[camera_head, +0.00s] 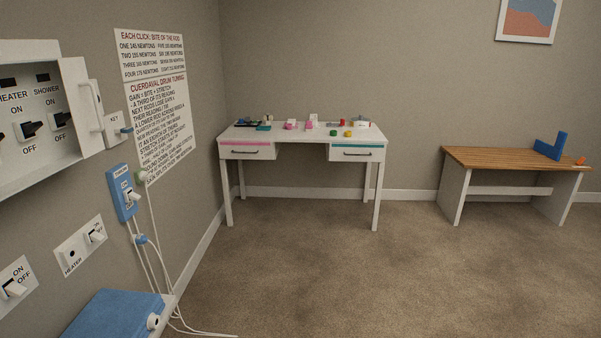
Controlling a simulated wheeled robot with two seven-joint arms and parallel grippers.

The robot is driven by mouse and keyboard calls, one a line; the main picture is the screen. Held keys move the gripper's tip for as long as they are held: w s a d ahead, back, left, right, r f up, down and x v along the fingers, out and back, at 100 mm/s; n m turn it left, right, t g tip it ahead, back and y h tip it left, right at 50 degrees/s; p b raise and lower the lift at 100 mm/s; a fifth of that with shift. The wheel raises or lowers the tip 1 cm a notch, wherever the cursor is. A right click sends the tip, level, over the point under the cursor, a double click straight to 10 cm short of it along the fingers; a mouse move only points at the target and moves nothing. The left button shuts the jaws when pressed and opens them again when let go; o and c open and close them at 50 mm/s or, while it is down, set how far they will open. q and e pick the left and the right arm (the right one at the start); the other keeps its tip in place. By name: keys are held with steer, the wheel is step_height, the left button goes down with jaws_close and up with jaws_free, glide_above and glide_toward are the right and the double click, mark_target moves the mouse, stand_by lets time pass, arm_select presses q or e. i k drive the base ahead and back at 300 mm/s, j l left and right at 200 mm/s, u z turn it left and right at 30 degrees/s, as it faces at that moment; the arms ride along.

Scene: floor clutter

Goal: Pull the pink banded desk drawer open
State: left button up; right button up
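A white desk (303,134) stands against the far wall, left of the middle of the view. Its left drawer (240,153) has a pink band (238,144) along the top and a dark bar handle (245,153). The pink banded drawer looks shut, though its depth is hard to judge from here. The right drawer (371,157) has a teal band and a similar dark handle. Neither of my grippers shows in the head view, and both are well away from the desk's handles.
Small coloured objects lie on the desktop. A wooden-topped bench (500,157) stands at right with a blue block (551,147). At left are a switch cabinet (70,105), a blue box (112,316) and white cables (160,270). The carpet (330,270) before the desk is clear.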

mark_target(228, 149)
steer(key=i+u, duration=0.1)
steer(key=i, duration=0.65)
steer(key=i+j+u, duration=0.15)
steer(key=i, duration=0.65)
steer(key=i+l+u, duration=0.1)
steer(key=i, duration=0.65)
steer(key=i+l+u, duration=0.15)
steer(key=i, duration=0.65)
